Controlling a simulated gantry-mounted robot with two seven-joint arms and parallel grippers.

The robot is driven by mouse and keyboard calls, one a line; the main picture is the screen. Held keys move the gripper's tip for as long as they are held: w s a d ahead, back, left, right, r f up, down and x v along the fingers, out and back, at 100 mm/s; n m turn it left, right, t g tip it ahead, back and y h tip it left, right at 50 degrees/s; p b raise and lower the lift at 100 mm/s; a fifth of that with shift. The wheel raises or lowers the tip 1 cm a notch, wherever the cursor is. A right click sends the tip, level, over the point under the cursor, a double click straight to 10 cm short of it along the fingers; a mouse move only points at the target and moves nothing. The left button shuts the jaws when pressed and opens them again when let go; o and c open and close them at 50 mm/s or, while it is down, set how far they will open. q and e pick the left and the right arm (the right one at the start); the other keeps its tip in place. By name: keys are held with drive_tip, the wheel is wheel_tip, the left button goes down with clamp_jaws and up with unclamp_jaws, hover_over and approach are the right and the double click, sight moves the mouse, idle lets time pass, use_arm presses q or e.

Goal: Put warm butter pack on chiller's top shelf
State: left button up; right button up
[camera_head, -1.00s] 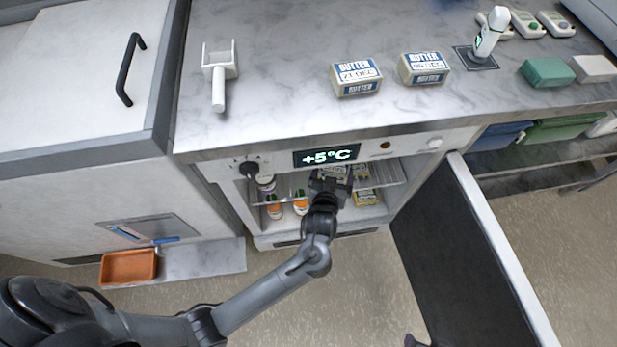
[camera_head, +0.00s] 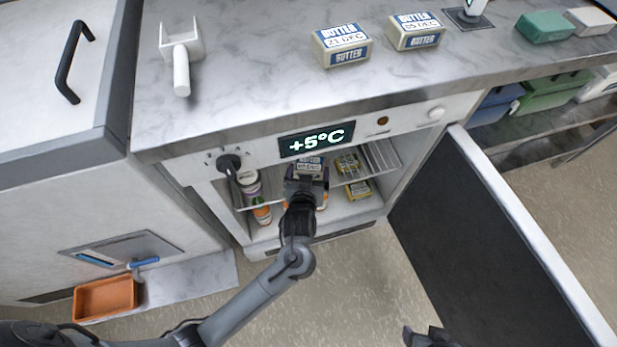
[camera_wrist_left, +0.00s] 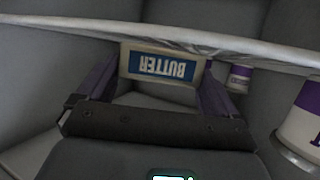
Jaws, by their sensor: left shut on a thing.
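A butter pack (camera_head: 309,165) with a blue and white label is held inside the open chiller (camera_head: 232,205), at about the height of its top wire shelf (camera_head: 381,156). My left gripper (camera_head: 307,177) is shut on it. In the left wrist view the pack (camera_wrist_left: 160,66) sits between the two fingers, its BUTTER label upside down. A pale edge crosses just above the label there. I cannot tell whether the pack touches the shelf. Two other butter packs, dated 21 DEC (camera_head: 342,46) and 05 DEC (camera_head: 415,32), stand on the counter. My right gripper (camera_head: 430,338) barely shows at the bottom edge.
The chiller door (camera_head: 480,225) stands open on the right. A yellow pack (camera_head: 347,164) is on the top shelf, another (camera_head: 357,190) below. A purple-labelled jar (camera_head: 249,183) and an orange bottle (camera_head: 262,212) stand at the left. The display (camera_head: 316,140) reads +5°C.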

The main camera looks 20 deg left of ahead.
idle(0.3)
use_arm(q)
drive_tip(key=shift+f, duration=0.1)
drive_tip(key=o, duration=0.9)
drive_tip(key=shift+f, duration=0.1)
drive_tip(key=shift+s+d+r+p, duration=0.1)
drive_tip(key=shift+s+r+p, duration=0.1)
drive_tip(key=shift+r+p, duration=0.15)
drive_tip(key=p+v, duration=0.6)
drive_tip(key=v, duration=0.5)
drive_tip(key=s+a+m+g+h, duration=0.1)
drive_tip(key=s+a+m+g, duration=0.1)
drive_tip(key=s, duration=0.3)
drive_tip(key=s+a+m+g+h, duration=0.1)
drive_tip(key=s+a+g+h, duration=0.1)
drive_tip(key=s+g, duration=0.2)
drive_tip(key=s+a+r+m+g+h, duration=0.1)
drive_tip(key=s+a+m+g, duration=0.1)
drive_tip(key=s, duration=0.6)
drive_tip(key=shift+a+r+m+g, duration=0.15)
drive_tip(key=shift+a+m+g, duration=0.15)
drive_tip(key=shift+a+g, duration=0.3)
